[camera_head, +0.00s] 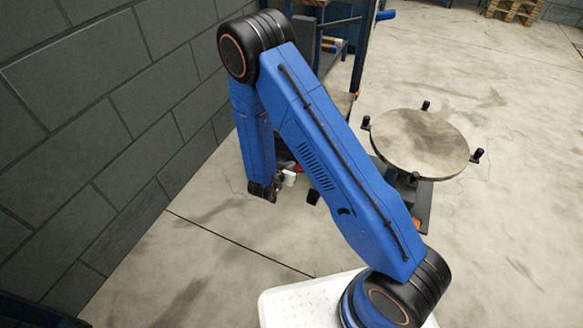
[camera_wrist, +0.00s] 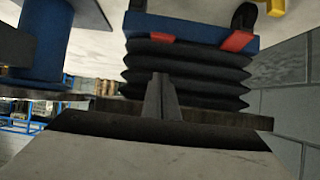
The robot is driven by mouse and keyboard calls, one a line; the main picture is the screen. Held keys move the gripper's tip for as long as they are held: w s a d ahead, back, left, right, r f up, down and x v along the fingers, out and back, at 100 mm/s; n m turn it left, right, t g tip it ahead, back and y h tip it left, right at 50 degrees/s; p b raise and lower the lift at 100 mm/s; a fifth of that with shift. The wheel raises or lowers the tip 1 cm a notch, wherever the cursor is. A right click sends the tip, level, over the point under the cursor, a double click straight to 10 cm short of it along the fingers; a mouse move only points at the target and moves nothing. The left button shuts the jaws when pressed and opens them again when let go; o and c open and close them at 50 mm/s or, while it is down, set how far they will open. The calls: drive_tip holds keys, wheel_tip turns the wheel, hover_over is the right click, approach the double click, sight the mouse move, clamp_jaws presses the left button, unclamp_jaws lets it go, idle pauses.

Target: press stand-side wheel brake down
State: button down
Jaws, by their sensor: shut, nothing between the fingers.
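My gripper (camera_wrist: 161,80) shows in the wrist view with its two grey fingers together and nothing between them. Beyond the fingers is a black ribbed bellows (camera_wrist: 185,68) under or against a blue frame (camera_wrist: 190,29) with two red tabs (camera_wrist: 238,41). A dark rounded part, perhaps a wheel (camera_wrist: 243,17), and a yellow part (camera_wrist: 274,8), perhaps a pedal, sit at the top right edge. I cannot tell which part is the brake. In the head view my blue arm hides most of this area; a small red part shows beside it.
A round turntable (camera_head: 419,141) with several black posts stands right of my arm in the head view. A blue rack (camera_head: 361,50) is behind. A grey block wall (camera_head: 110,110) runs along the left. The floor (camera_head: 500,250) at right is clear.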

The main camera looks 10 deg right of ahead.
hover_over(300, 167)
drive_tip(key=s+a, duration=0.2)
wheel_tip(300, 167, down, 4)
drive_tip(key=shift+s+a+f, duration=0.15)
drive_tip(key=shift+s+f, duration=0.05)
drive_tip(key=shift+f, duration=0.8)
drive_tip(key=shift+s+a+f, duration=0.15)
drive_tip(key=shift+f, duration=0.85)
drive_tip(key=shift+s+a+f+t+h, duration=0.15)
drive_tip(key=shift+s+f+t+h, duration=0.15)
drive_tip(key=shift+f, duration=0.55)
drive_tip(key=shift+s+a+f+t+h, duration=0.2)
drive_tip(key=shift+f+t, duration=0.25)
drive_tip(key=shift+f, duration=0.4)
drive_tip(key=shift+s+a+f+t+h, duration=0.15)
drive_tip(key=shift+f+t+h, duration=0.2)
drive_tip(key=shift+f, duration=0.5)
